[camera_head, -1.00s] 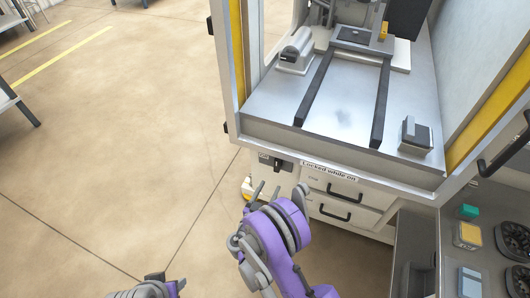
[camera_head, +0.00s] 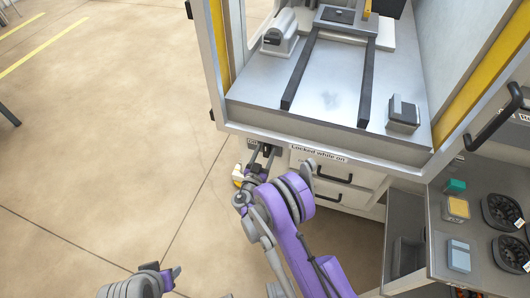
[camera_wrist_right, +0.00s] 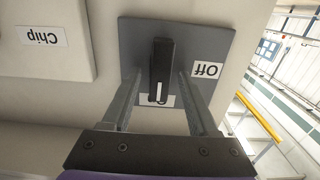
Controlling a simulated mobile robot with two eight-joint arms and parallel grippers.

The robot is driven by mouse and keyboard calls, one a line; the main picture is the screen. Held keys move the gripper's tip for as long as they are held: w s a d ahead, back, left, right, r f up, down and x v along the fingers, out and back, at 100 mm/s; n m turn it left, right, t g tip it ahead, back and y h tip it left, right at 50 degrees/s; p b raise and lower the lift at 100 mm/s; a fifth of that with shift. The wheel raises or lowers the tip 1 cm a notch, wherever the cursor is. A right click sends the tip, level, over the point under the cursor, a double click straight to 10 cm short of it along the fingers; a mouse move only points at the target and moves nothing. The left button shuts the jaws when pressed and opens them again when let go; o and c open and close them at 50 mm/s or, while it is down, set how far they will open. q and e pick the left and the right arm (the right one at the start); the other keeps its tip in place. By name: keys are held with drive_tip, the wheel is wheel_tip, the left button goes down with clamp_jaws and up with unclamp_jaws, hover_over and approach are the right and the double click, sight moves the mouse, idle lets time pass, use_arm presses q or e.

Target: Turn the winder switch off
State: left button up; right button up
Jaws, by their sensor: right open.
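The winder switch is a black handle (camera_wrist_right: 161,65) on a grey plate (camera_wrist_right: 207,40), shown upside down in the right wrist view. A white line on the handle points down in the picture, at a partly hidden label. The "Off" label (camera_wrist_right: 207,70) is to the right of the handle. My right gripper (camera_wrist_right: 168,80) is open, one finger on each side of the handle, with visible gaps. In the head view the right gripper (camera_head: 261,152) is at the switch panel. My left gripper (camera_head: 172,276) is low at the left; its jaws are unclear.
The winder cabinet (camera_head: 330,100) stands ahead, with a "Locked while on" label (camera_head: 318,153) above its drawers (camera_head: 335,172). A side bench (camera_head: 480,265) with spools is at the right.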

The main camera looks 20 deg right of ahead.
clamp_jaws()
idle(0.3)
drive_tip(key=shift+n, duration=0.3)
drive_tip(key=n+b, duration=0.1)
drive_tip(key=n, duration=0.2)
drive_tip(key=shift+w+a+f+b, duration=0.1)
drive_tip(key=shift+a+b, duration=0.05)
drive_tip(key=shift+b, duration=0.2)
drive_tip(key=n+b, duration=0.2)
drive_tip(key=n, duration=0.3)
drive_tip(key=shift+a+f+n, duration=0.1)
drive_tip(key=shift+n, duration=0.3)
drive_tip(key=n+b, duration=0.1)
drive_tip(key=n, duration=0.3)
drive_tip(key=shift+w+a+f+n+b, duration=0.1)
drive_tip(key=shift+n+b, duration=0.2)
drive_tip(key=shift+f+n+b, duration=0.1)
drive_tip(key=shift+n+b, duration=0.45)
drive_tip(key=shift+n, duration=1.35)
